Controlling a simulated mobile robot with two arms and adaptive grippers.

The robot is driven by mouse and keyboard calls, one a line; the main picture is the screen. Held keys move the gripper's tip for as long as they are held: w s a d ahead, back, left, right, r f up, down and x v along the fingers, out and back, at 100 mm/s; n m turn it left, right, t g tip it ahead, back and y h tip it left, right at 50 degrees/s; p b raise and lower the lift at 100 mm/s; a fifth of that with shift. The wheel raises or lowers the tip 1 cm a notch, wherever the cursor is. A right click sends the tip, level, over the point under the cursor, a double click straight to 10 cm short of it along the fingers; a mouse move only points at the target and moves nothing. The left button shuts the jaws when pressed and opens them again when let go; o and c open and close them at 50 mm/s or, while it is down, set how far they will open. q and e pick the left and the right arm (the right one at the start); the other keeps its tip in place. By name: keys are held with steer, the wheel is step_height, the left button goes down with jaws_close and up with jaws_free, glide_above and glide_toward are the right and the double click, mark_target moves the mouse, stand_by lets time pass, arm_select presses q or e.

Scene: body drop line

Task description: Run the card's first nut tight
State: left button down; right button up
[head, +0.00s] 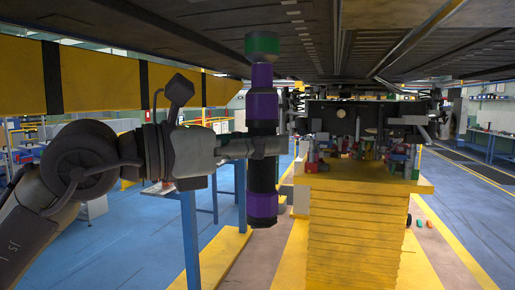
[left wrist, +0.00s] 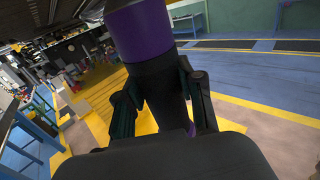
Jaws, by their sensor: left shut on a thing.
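My left gripper (head: 268,146) is shut around the dark middle of a nutrunner tool (head: 262,105). The tool is a black cylinder with purple bands and a green top end, held upright below the dark car underbody (head: 200,30). The green end is close under the underbody in the head view; I cannot tell whether it touches. In the left wrist view the tool (left wrist: 142,35) stands between the two fingers (left wrist: 160,105), its purple band above them. I cannot make out the card or any nut. My right gripper is not in view.
A yellow lift stack (head: 358,235) stands right of the tool, carrying a black subframe (head: 350,115) with red and green fixtures. A yellow beam with black bands (head: 100,75) runs at upper left. Blue posts (head: 190,240) stand below my arm.

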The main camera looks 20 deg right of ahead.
mark_target(247, 101)
arm_select(q)
steer(key=shift+r, duration=0.1)
steer(key=shift+w+b, duration=0.15)
steer(key=shift+b, duration=0.25)
steer(key=shift+r+p, duration=0.8)
steer(key=shift+r, duration=0.5)
steer(key=shift+r+p, duration=0.7)
steer(key=shift+r, duration=0.8)
steer(key=shift+f+b, duration=0.45)
steer(key=shift+b, duration=0.2)
steer(key=shift+r, duration=0.1)
steer(key=shift+r, duration=0.25)
